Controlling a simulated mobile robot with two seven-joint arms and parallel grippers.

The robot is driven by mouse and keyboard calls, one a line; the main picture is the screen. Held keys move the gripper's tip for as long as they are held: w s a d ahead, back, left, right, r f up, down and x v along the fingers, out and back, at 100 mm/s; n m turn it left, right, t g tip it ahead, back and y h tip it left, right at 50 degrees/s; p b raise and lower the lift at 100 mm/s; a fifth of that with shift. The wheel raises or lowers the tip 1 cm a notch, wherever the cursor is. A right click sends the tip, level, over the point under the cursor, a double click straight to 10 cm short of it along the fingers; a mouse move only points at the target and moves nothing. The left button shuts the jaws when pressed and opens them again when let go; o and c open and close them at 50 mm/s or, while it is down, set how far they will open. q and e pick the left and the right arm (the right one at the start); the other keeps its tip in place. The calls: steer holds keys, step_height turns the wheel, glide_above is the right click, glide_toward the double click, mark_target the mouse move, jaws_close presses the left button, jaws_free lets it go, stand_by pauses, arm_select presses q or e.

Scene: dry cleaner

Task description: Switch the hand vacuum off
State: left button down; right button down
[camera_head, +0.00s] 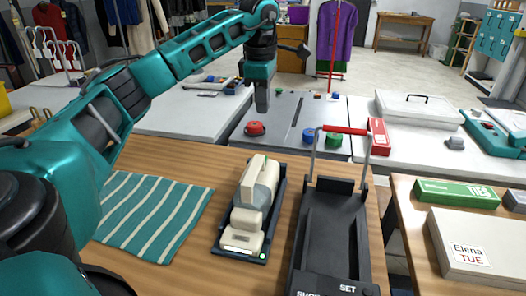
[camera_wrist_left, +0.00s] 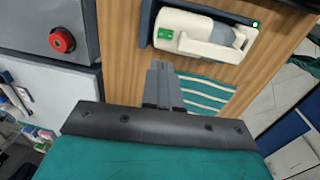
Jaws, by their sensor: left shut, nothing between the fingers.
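The hand vacuum (camera_head: 258,182) is cream with a grey section. It lies in a dark tray (camera_head: 219,240) on the wooden table. A small green light (camera_head: 262,255) glows at the tray's near corner. In the left wrist view, the vacuum (camera_wrist_left: 195,42) shows a green switch (camera_wrist_left: 165,33) on one end, and the green light (camera_wrist_left: 256,24) is at the other end. My left gripper (camera_head: 262,108) points down, shut and empty, above and beyond the vacuum in the head view. Its closed fingers (camera_wrist_left: 162,70) are apart from the vacuum. My right gripper is out of view.
A striped teal cloth (camera_head: 152,215) lies left of the vacuum. A black stand with a red-handled bar (camera_head: 335,225) is close on its right. Behind, a grey table (camera_head: 285,110) carries a red knob (camera_head: 255,128) and blue and green pieces.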

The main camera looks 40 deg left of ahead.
arm_select(q)
steer(key=shift+s, duration=0.15)
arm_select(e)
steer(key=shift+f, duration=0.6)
arm_select(q)
steer(key=f, duration=0.4)
steer(key=w+f+b, duration=0.1)
steer(key=f, duration=0.8)
steer(key=shift+w+a+b, duration=0.2)
steer(key=shift+a+b, duration=0.1)
steer(key=shift+a, duration=0.05)
steer(key=shift+f, duration=0.4)
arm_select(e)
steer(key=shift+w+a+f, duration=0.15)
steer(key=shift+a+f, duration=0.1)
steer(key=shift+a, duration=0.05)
